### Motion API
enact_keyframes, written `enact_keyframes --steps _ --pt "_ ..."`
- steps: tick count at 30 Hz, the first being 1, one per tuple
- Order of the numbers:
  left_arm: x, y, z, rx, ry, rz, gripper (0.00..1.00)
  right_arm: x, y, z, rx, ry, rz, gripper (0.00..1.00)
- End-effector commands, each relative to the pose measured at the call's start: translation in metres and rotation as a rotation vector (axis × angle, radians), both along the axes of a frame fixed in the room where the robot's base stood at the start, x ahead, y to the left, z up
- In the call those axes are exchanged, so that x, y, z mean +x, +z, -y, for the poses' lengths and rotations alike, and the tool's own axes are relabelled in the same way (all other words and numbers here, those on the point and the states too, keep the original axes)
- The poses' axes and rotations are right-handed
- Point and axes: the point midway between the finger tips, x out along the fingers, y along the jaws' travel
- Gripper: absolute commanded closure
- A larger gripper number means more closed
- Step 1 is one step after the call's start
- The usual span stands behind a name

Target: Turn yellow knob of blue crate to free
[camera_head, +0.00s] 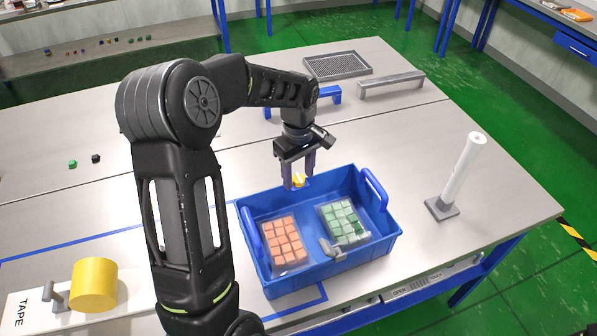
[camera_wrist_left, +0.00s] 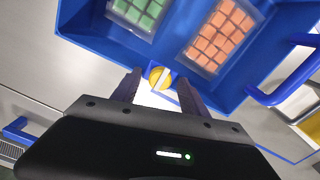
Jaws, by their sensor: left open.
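The blue crate (camera_head: 318,270) stands on the metal table and holds a tray of orange blocks (camera_head: 282,243) and a tray of green blocks (camera_head: 343,222). The yellow knob (camera_head: 299,180) is on the crate's far wall, partly hidden by my left gripper (camera_head: 299,183). In the left wrist view the knob (camera_wrist_left: 160,78) shows a pale bar across its face and lies between the tips of my left gripper (camera_wrist_left: 158,88). The fingers are apart, one on each side of the knob. I cannot tell whether they touch it. My right gripper is not in view.
A white post (camera_head: 462,168) on a grey base stands right of the crate. A yellow tape roll (camera_head: 95,285) is at the left front. A grey bar handle (camera_head: 391,84), a blue handle (camera_head: 330,95) and a dark mesh tray (camera_head: 338,65) lie behind. A grey lever (camera_head: 333,249) is on the crate's near side.

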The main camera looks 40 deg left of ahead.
Motion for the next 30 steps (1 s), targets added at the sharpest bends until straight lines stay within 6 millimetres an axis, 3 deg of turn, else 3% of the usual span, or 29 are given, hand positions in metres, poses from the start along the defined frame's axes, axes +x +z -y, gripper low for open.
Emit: enact_keyframes --steps 3,21,30 --pt "0.0000 0.0001 0.0000 0.000 0.000 0.000 0.50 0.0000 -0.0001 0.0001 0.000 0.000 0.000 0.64" --pt "0.0001 0.0005 -0.0001 0.000 0.000 0.000 0.99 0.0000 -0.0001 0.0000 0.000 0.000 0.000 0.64" --pt "0.0002 0.0006 0.0000 0.000 -0.003 0.001 1.00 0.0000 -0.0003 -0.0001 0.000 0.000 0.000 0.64"
